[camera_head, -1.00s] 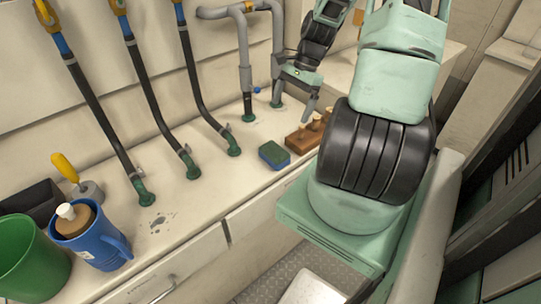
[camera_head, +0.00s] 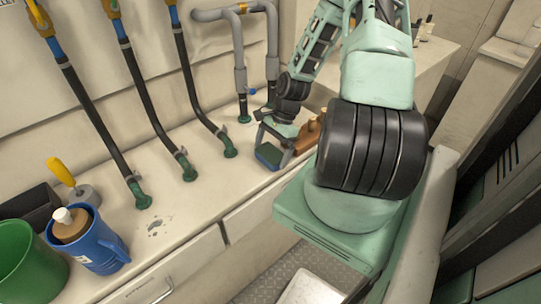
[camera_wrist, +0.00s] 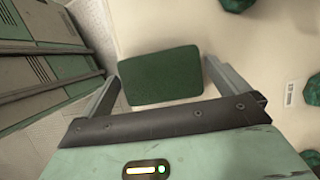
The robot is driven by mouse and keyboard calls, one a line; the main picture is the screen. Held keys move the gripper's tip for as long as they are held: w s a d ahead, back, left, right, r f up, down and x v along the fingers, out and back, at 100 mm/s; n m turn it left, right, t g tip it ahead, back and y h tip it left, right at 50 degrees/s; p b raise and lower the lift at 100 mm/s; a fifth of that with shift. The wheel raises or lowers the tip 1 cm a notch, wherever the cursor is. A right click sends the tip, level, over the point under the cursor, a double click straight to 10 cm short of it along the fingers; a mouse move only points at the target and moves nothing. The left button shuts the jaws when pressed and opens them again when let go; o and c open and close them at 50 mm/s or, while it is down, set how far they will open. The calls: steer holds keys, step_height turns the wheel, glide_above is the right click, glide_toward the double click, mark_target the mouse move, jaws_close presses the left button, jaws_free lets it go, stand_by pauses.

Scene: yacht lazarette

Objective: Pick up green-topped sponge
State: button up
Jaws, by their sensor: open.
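The green-topped sponge (camera_head: 268,155) lies flat on the counter, its blue lower part showing in the head view. In the wrist view its green top (camera_wrist: 161,75) lies just beyond and between my two fingers. My gripper (camera_head: 272,150) is open and empty, with its fingers reaching down around the sponge. In the wrist view the gripper (camera_wrist: 160,85) has one finger at each side of the sponge. I cannot tell whether the fingertips touch the counter.
A brown wooden block with pegs (camera_head: 308,137) stands just right of my gripper. Hoses with green fittings (camera_head: 230,148) rise behind and left. A blue jug (camera_head: 95,245) and a green bucket (camera_head: 28,268) stand at the near left. The counter between is mostly clear.

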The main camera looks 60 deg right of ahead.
mark_target(271, 153)
steer(key=shift+a+f, duration=0.2)
steer(key=shift+f, duration=0.4)
steer(key=c, duration=0.9)
steer(key=shift+o, duration=0.2)
step_height(271, 153, up, 10)
steer(key=shift+r, duration=0.1)
